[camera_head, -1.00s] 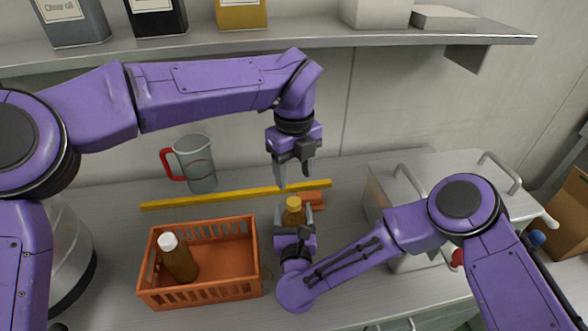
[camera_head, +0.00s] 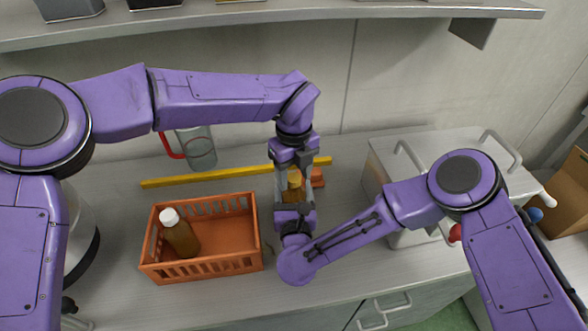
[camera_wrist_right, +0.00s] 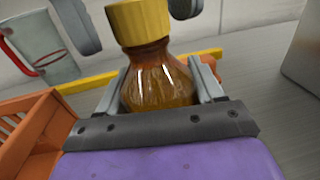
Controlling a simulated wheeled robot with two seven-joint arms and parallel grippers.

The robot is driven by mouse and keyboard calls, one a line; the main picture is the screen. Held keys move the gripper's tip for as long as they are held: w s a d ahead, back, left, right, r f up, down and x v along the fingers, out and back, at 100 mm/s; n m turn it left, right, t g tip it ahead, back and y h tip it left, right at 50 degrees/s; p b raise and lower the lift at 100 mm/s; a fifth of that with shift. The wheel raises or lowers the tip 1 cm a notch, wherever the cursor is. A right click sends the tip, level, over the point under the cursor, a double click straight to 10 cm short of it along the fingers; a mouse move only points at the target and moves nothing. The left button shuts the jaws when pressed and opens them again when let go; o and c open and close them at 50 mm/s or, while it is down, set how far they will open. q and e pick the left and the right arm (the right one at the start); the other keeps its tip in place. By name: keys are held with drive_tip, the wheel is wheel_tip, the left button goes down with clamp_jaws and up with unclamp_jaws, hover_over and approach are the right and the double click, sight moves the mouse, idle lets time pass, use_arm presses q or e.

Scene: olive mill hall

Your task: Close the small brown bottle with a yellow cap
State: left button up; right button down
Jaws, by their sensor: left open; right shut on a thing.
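The small brown bottle (camera_head: 291,195) stands upright on the counter, with a yellow cap (camera_head: 294,180) on its mouth; whether the cap is screwed tight cannot be told. In the right wrist view the bottle (camera_wrist_right: 160,82) and its ribbed yellow cap (camera_wrist_right: 139,20) show large. My right gripper (camera_wrist_right: 160,90) is shut on the bottle's body, one finger on each side. My left gripper (camera_head: 294,178) points down from above, open, its fingers on either side of the cap. In the right wrist view the left fingertips (camera_wrist_right: 130,18) flank the cap, with a gap visible.
An orange crate (camera_head: 203,266) holding a white-capped brown bottle (camera_head: 181,238) stands to the left. A metal box (camera_head: 440,145) stands right. A shelf (camera_head: 300,14) hangs above.

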use_arm(q)
clamp_jaws()
drive_tip(key=m, duration=0.7)
drive_tip(key=shift+d, duration=0.1)
drive_tip(key=m, duration=1)
drive_tip(key=shift+o, duration=0.6)
unclamp_jaws()
wheel_tip(320, 180, up, 12)
